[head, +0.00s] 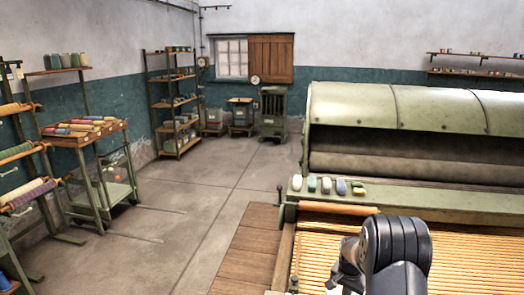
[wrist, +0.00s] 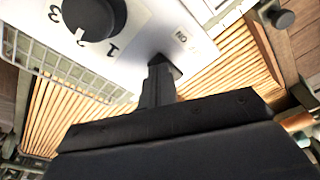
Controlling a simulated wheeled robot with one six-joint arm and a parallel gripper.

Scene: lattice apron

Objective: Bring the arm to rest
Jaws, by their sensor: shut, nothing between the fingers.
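My gripper (wrist: 160,68) shows in the wrist view as dark fingers closed together, with nothing held between them. Its tips appear in front of the lower edge of a white panel (wrist: 140,45); I cannot tell whether they touch it. The panel carries a black rotary knob (wrist: 90,18) with numbers beside it and a small lettered label near the tips. In the head view my arm is at the lower right, above the slatted lattice apron (head: 470,255); the fingers cannot be made out there.
A green machine hood (head: 400,108) stands behind the lattice. Several small coloured pieces lie on its ledge (head: 430,195). A wire guard (wrist: 60,72) adjoins the panel. A spool bench (head: 90,140) and shelves (head: 170,100) stand left. The concrete floor (head: 180,220) between is clear.

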